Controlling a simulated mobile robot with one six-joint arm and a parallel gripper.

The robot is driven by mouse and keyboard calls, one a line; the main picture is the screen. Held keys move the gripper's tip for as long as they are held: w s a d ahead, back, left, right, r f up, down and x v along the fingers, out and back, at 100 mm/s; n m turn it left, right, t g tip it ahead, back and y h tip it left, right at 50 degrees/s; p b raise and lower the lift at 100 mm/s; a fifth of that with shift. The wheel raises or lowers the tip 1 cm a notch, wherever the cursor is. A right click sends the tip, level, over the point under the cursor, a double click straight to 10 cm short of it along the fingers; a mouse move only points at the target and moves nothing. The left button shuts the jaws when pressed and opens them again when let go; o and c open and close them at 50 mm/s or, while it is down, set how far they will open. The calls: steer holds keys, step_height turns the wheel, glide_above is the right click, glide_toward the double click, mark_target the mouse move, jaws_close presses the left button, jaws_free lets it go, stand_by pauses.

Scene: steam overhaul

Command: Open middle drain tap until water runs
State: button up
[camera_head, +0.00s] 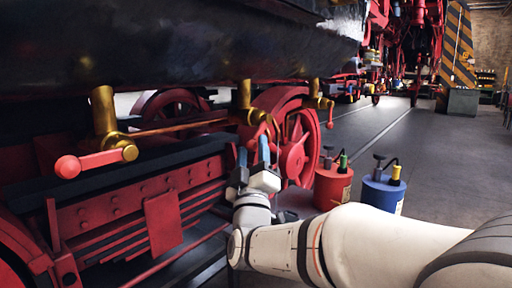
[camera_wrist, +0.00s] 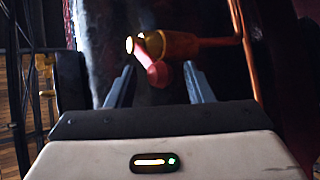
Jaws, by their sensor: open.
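Three brass drain taps hang in a row under the dark boiler side in the head view. The middle tap (camera_head: 245,98) has my gripper (camera_head: 253,158) just below it, with the two blue-grey fingers pointing up and apart. In the wrist view a brass tap (camera_wrist: 185,46) with a red lever ending in a red ball (camera_wrist: 158,74) lies ahead. The ball shows between the fingertips of my open gripper (camera_wrist: 160,85); I cannot tell whether they touch. The left tap (camera_head: 104,112) has a red lever with a ball (camera_head: 67,167). The right tap (camera_head: 316,94) is farther back. No running water is visible.
A red can (camera_head: 333,188) and a blue can (camera_head: 383,194) stand on the floor right of my gripper. Red wheels (camera_head: 298,150) and red frame parts lie behind and below. The grey floor (camera_head: 440,155) to the right is open. A striped pillar (camera_head: 457,45) stands farther back.

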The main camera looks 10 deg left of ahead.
steer(key=v, duration=0.6)
stand_by(0.3)
